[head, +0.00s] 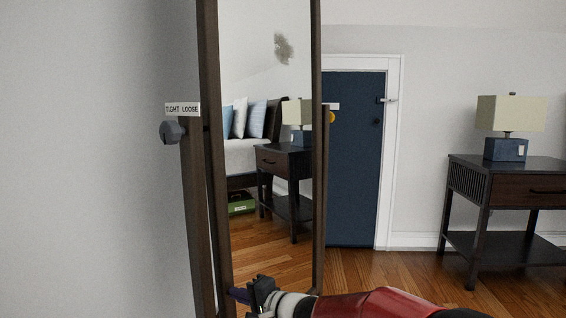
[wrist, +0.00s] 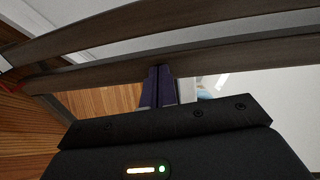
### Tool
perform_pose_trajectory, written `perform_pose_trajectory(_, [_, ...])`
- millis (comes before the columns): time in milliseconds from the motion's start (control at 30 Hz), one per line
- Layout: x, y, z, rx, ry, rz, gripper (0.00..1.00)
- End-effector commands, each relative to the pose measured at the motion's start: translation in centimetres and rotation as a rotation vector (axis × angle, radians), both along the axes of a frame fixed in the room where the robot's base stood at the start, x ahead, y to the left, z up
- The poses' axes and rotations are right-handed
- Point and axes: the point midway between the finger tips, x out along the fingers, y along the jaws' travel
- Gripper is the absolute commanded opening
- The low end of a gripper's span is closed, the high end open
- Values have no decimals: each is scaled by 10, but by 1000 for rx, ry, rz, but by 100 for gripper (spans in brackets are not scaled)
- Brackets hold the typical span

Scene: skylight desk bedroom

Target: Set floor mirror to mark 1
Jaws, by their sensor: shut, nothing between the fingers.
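The floor mirror (head: 265,75) stands upright in a dark wood frame, left of centre in the head view. A grey knob (head: 172,132) sits on its left post, below a label reading TIGHT LOOSE (head: 182,109). A yellow spot (head: 331,117) and a small white label (head: 331,106) show by the right post. I cannot read a mark 1. In the wrist view the shut fingers (wrist: 158,85) reach the edge of a wooden frame bar (wrist: 110,73); contact is unclear.
A dark blue door (head: 352,170) in a white frame stands behind the mirror. A nightstand (head: 510,168) with a lamp (head: 508,120) is at the right. Bare wooden floor (head: 400,275) lies between. A plain wall (head: 80,160) fills the left.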

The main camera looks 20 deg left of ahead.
Motion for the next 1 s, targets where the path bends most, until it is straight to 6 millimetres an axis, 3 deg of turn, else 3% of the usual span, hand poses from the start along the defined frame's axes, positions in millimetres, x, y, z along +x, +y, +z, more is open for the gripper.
perform_pose_trajectory(667, [1,7,-1,0,-1,0,0])
perform_pose_trajectory(1000, [-2,-13,1,0,-3,0,0])
